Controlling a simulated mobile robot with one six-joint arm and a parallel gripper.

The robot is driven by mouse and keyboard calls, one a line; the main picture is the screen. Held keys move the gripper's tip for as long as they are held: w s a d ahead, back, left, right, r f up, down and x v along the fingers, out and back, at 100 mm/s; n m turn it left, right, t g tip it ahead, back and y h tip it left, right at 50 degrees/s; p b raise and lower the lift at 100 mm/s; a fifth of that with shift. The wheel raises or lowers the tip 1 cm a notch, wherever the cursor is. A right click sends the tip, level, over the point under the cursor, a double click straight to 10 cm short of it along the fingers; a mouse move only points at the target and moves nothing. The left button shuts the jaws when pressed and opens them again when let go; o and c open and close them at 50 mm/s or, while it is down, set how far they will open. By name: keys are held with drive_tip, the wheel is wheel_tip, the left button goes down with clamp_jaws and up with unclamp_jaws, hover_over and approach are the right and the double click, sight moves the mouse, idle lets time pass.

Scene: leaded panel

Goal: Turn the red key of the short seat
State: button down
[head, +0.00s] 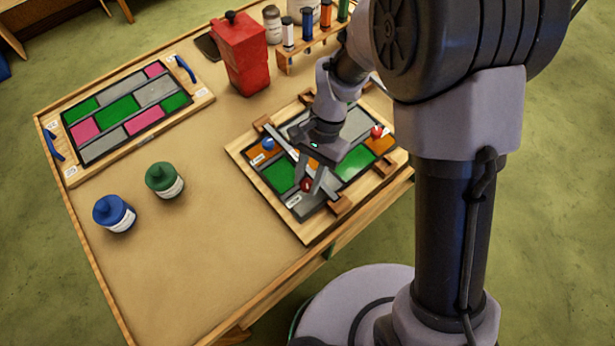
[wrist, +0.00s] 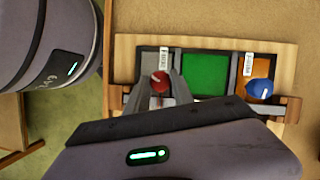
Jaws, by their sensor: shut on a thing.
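The leaded panel (head: 233,149) lies in a wooden frame with green, orange and grey panes. My gripper (head: 309,188) reaches down over its near side. In the wrist view, my gripper (wrist: 162,84) is shut on a red key (wrist: 160,79), a round knob with a white mark, between the two fingers. The red key also shows at the fingertips in the head view (head: 306,185). A blue key (head: 268,144) sits at the other end of the same bar; it also shows in the wrist view (wrist: 259,90). Another red key (head: 376,131) sits at the panel's far right.
A second panel (head: 120,108) with green, pink and grey panes and blue handles lies at the left. A red canister (head: 241,55) and a rack of tubes (head: 308,45) stand behind.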

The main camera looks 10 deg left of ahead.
drive_tip(key=m+y+b, duration=0.1)
drive_tip(key=m, duration=0.2)
drive_tip(key=m+t+y+b, duration=0.1)
drive_tip(key=m, duration=0.2)
drive_tip(key=shift+s+d+f, duration=0.1)
drive_tip(key=shift+s+d, duration=0.05)
drive_tip(key=m+t, duration=0.1)
drive_tip(key=m, duration=0.2)
drive_tip(key=m+t+b, duration=0.1)
drive_tip(key=m, duration=0.2)
drive_tip(key=shift+s+m+t+y, duration=0.15)
drive_tip(key=shift+m+t+y, duration=0.15)
drive_tip(key=shift+t, duration=0.1)
drive_tip(key=shift+m, duration=0.3)
drive_tip(key=c, duration=1.1)
unclamp_jaws()
drive_tip(key=p+v, duration=0.8)
drive_tip(key=v, duration=0.9)
drive_tip(key=shift+s+d+r, duration=0.15)
drive_tip(key=shift+s+r, duration=0.05)
